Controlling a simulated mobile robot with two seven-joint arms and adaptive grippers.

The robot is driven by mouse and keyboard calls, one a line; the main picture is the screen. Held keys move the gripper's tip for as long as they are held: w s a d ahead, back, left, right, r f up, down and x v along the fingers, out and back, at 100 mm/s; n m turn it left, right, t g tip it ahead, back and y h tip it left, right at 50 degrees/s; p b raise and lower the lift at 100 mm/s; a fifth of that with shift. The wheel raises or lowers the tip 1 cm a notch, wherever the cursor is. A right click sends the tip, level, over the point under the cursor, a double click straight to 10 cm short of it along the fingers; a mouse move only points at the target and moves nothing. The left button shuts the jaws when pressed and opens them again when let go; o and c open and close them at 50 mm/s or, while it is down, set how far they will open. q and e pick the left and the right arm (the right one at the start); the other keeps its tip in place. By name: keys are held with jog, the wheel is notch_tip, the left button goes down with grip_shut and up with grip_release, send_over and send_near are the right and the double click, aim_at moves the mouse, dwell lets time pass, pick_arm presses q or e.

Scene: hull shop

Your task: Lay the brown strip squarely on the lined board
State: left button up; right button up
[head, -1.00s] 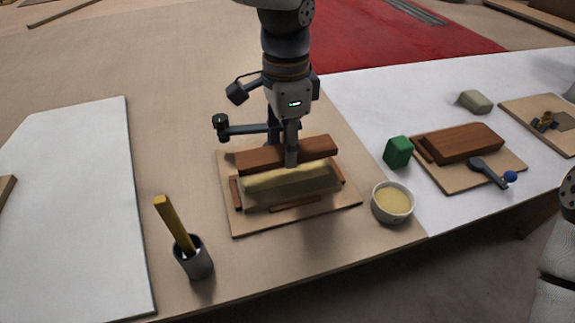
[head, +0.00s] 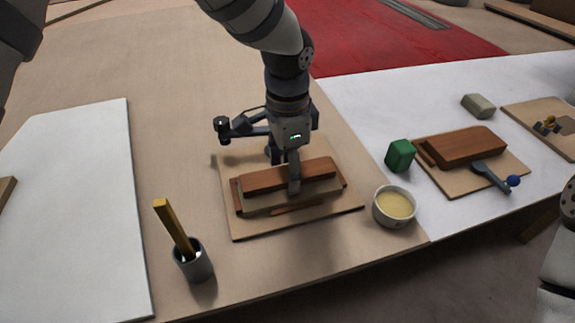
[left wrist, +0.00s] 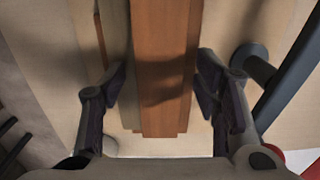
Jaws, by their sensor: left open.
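The brown strip (head: 262,178) lies along the middle of the lined board (head: 332,212), on top of a pale raised bed (head: 262,207) edged with thin brown pieces. Its long sides look roughly parallel to the bed; I cannot tell if it is exactly square. My left gripper (head: 284,172) comes down over the strip, one finger on the near side, the far one mostly hidden. In the left wrist view the strip (left wrist: 165,50) runs between the two open fingers (left wrist: 165,82), with a gap on each side. My right gripper is not in view.
A cream-filled bowl (head: 395,205) stands close right of the board, with a green block (head: 400,155) behind it. A second board (head: 455,188) holds a brown block (head: 465,145). A grey cup (head: 194,262) with a yellow stick stands front left. A white panel (head: 75,215) lies left.

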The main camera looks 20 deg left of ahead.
aim_at(287, 173)
pick_arm(q)
notch_tip(287, 173, up, 12)
jog(key=shift+r+p, duration=0.15)
jog(key=shift+p, duration=0.2)
